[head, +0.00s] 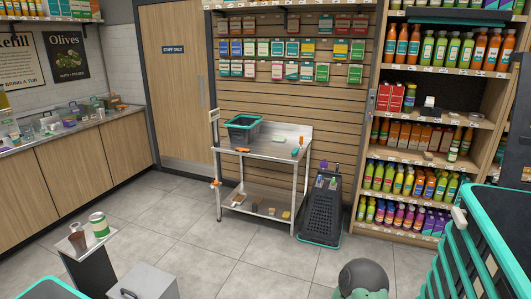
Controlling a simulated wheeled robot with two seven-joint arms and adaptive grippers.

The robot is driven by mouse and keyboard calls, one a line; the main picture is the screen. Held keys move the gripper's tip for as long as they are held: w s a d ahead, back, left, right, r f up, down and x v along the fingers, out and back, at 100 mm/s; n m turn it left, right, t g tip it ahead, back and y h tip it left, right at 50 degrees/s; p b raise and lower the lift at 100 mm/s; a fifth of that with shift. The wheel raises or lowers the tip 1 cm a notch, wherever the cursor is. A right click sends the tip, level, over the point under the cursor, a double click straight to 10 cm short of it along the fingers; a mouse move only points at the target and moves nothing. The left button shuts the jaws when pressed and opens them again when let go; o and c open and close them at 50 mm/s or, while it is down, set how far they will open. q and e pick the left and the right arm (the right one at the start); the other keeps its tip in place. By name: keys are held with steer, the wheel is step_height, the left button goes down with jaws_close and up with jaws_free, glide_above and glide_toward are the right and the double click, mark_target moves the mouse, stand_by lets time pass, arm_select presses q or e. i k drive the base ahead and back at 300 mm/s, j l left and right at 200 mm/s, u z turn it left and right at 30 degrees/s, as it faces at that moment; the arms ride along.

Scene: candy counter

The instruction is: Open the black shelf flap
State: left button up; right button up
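A black panel (455,16) with a teal strip along its lower side runs across the upper part of the drinks shelf (375,100) at the right of the head view. It looks like the black flap, seen nearly edge-on near the top of the picture. I cannot tell whether it is shut or partly raised. Rows of orange and green bottles (441,47) stand just below it. Neither of my grippers can be made out in the head view, so nothing shows at the flap.
A metal trolley (275,150) and a black basket stack (321,207) stand left of the shelf. A teal-rimmed black basket (470,260) fills the lower right. A dark grey rounded thing (362,274) is at the bottom. Tiled floor (250,262) is open between them.

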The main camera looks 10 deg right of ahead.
mark_target(426, 111)
steer(key=i+l+z, duration=0.25)
steer(key=i+z, duration=0.15)
steer(key=i, duration=0.25)
steer(key=i+z, duration=0.4)
steer(key=i, duration=0.25)
steer(key=i+j+z, duration=0.2)
steer(key=i+z, duration=0.15)
steer(key=i, duration=0.3)
